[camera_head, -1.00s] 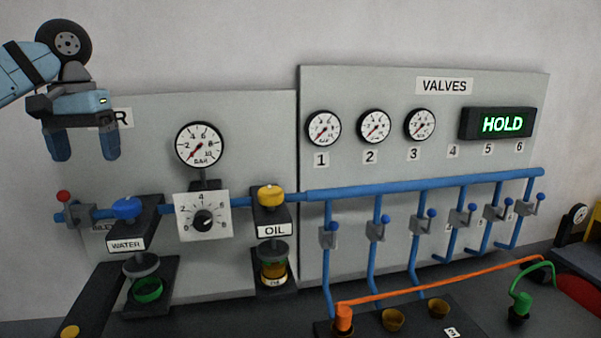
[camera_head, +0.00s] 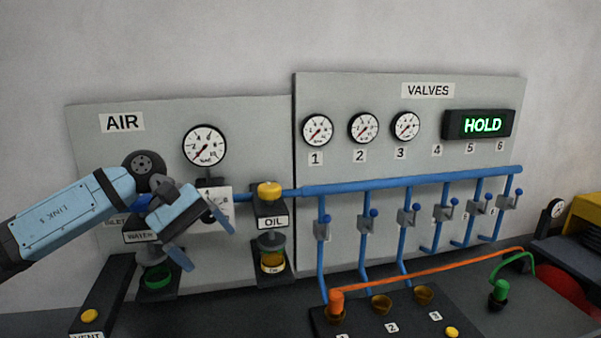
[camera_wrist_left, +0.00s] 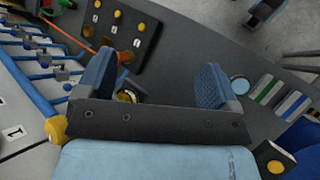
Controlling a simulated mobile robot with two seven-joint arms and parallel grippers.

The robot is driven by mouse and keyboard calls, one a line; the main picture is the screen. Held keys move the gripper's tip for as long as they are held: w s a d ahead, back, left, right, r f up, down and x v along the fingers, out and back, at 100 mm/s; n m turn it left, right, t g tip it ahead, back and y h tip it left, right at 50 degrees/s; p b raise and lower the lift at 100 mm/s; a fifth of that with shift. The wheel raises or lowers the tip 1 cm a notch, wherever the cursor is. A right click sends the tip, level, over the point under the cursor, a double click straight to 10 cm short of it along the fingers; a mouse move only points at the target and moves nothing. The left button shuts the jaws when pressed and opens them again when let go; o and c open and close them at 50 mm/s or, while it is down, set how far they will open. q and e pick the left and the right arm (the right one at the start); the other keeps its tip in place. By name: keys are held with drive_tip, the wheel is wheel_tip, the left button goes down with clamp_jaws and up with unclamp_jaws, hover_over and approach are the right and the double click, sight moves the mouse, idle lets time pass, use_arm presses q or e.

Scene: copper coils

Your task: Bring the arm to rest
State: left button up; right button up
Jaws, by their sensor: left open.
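My left arm comes in from the left in the head view, in front of the AIR panel (camera_head: 85,150). Its gripper (camera_head: 203,238) is open, with its two blue fingers apart, pointing down and to the right. It stands in front of the water unit and the lower part of the regulator dial (camera_head: 217,191), hiding parts of both. The left wrist view shows the gripper (camera_wrist_left: 155,78) with its fingers spread and nothing held between them. My right gripper cannot be made out in either view.
The oil unit (camera_head: 270,191) stands just right of the gripper. Blue valve pipes (camera_head: 410,182) run along the VALVES panel, whose display (camera_head: 480,125) reads HOLD. An orange hose (camera_head: 430,270) crosses above a dark socket block. A yellow VENT button (camera_head: 89,315) is at lower left.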

use_arm(q)
drive_tip(key=s+d+f+n+t+h+p, duration=0.1)
drive_tip(key=s+d+f+n+h, duration=0.2)
drive_tip(key=d+n+h, duration=0.4)
drive_tip(key=s+d+f+n+t+h+p, duration=0.2)
drive_tip(key=d+f+n+h, duration=0.15)
drive_tip(key=n+h, duration=0.45)
drive_tip(key=s+a+f+m+t+y+p, duration=0.1)
drive_tip(key=s+a+f+m+t+y, duration=0.15)
drive_tip(key=f+m+t+y, duration=0.6)
drive_tip(key=s+a+f+m+t+y+p, duration=0.1)
drive_tip(key=a+f+m+t+y, duration=0.15)
drive_tip(key=m, duration=1.15)
drive_tip(key=s+a+f+m+t+y+p, duration=0.1)
drive_tip(key=s+a+f+m+t+y, duration=0.2)
drive_tip(key=f+m+t, duration=0.6)
drive_tip(key=s+a+f+n+g+y, duration=0.2)
drive_tip(key=s+f+n+g+y, duration=0.1)
drive_tip(key=s, duration=0.4)
drive_tip(key=s+a+f+n+g+y+p, duration=0.1)
drive_tip(key=s+a+f+n+g+y, duration=0.2)
drive_tip(key=s+f+n+g, duration=0.2)
wheel_tip(320, 180, down, 3)
drive_tip(key=shift+s+a+f+n+g+y, duration=0.1)
drive_tip(key=shift+s+a+n+g+y, duration=0.3)
drive_tip(key=shift+s, duration=0.7)
